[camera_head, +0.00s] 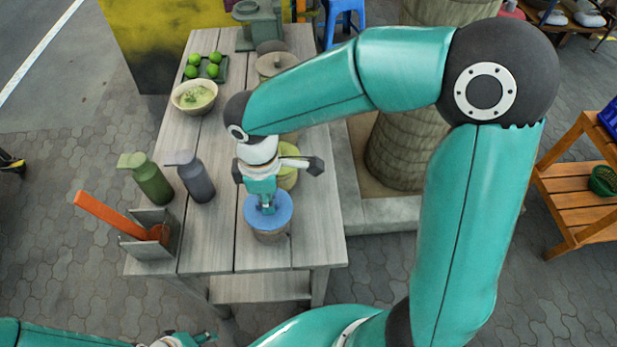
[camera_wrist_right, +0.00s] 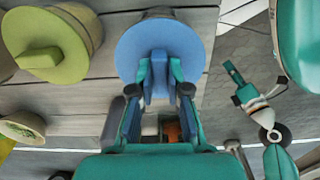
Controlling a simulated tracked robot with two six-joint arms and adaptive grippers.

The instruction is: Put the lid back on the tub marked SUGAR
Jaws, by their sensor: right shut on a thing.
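My right gripper (camera_head: 266,200) is shut on the upright handle of a round blue lid (camera_head: 283,213). The grip also shows in the wrist view (camera_wrist_right: 160,78), with the blue lid (camera_wrist_right: 137,45) flat beyond the fingers. The lid is over a tub (camera_head: 270,237) near the table's front right; the tub is mostly hidden. I cannot tell whether the lid touches its rim. No SUGAR marking is readable. My left gripper (camera_head: 190,338) is at the bottom edge of the head view, away from the table; its finger gap is unclear.
A yellow-green lidded tub (camera_wrist_right: 82,30) stands close behind. A green bottle (camera_head: 150,182), a grey bottle (camera_head: 196,182) and a grey holder (camera_head: 155,243) with an orange handle stand left. A soup bowl (camera_head: 194,100), a tray of limes (camera_head: 205,67) and a beige-lidded pot (camera_head: 277,65) are farther back.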

